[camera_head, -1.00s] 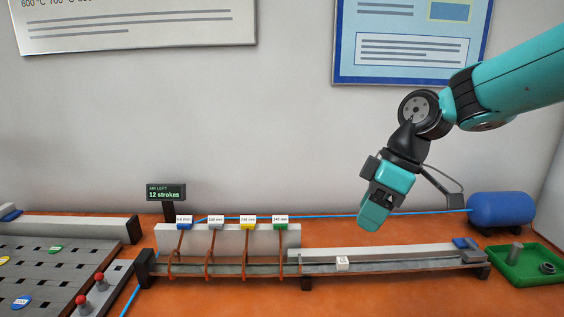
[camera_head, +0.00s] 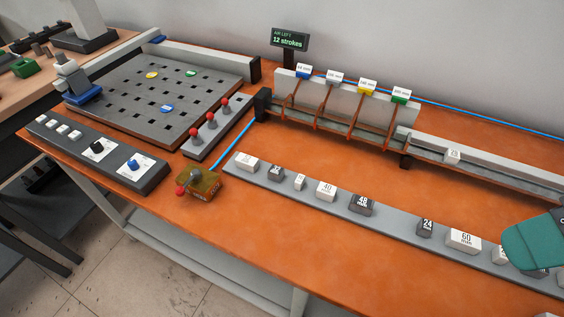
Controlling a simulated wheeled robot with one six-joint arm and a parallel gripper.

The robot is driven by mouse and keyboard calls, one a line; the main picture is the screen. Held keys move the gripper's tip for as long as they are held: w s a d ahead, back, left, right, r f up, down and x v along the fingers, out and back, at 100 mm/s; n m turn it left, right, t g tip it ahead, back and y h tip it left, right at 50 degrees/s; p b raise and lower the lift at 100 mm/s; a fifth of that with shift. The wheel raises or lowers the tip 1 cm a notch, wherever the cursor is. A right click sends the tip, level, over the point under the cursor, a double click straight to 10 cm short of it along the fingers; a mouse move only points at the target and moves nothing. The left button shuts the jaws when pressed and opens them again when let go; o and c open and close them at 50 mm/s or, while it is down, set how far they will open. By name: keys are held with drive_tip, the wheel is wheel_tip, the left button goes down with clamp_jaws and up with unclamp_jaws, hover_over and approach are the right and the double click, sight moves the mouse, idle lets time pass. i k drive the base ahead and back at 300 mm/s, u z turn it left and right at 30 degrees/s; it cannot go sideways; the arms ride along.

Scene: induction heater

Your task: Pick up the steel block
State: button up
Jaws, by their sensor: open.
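A row of small labelled blocks stands on a long grey strip (camera_head: 395,228) along the front of the orange bench. Some are dark grey, such as one marked 48 (camera_head: 361,204) and one marked 24 (camera_head: 425,227). Others are pale, such as one marked 40 (camera_head: 326,191) and one marked 60 (camera_head: 463,241). I cannot tell by look alone which is the steel block. My teal gripper (camera_head: 535,243) is open and only partly in view at the right edge, over the strip's right end. It partly hides blocks there; I see nothing held.
A long channel (camera_head: 430,158) with coloured tags and a small white block (camera_head: 453,156) runs behind the strip. A slotted grey plate (camera_head: 130,125), red-knobbed levers (camera_head: 211,118) and a brass-coloured box (camera_head: 200,186) stand left. Bare bench lies between strip and channel.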

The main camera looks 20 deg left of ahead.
sight(276, 174)
drive_tip(key=k, duration=1)
drive_tip(key=u, duration=2.05)
drive_tip(key=i, duration=1.5)
drive_tip(key=z, duration=2.05)
